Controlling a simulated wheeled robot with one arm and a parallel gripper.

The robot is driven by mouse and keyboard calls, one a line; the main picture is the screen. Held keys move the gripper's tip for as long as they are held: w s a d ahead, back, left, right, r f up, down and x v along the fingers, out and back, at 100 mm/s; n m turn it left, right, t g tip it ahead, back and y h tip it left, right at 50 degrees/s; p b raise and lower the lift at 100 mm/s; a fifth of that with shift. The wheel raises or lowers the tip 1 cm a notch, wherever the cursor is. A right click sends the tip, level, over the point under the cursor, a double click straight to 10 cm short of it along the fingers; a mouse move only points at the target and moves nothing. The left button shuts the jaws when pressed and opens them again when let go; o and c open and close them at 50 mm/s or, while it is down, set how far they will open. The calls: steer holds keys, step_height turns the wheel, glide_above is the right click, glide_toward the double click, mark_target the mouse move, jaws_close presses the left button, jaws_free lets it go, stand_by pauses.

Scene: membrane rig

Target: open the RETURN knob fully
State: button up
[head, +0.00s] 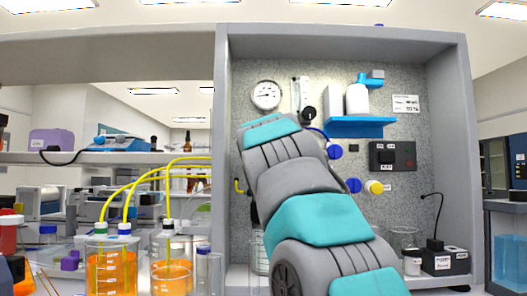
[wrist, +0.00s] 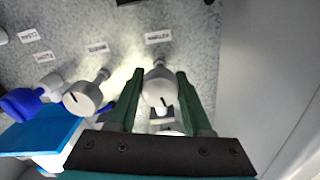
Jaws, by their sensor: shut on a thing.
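How far the knob is turned is hard to tell. In the head view my arm hides the gripper and this knob.
In the wrist view another grey knob (wrist: 83,97) and a blue knob (wrist: 22,103) are to the left, with a blue shelf (wrist: 45,135) nearby. A plain side wall (wrist: 262,70) is close on the right. The head view shows a pressure gauge (head: 266,95) and tubed bottles (head: 110,268).

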jaws_close()
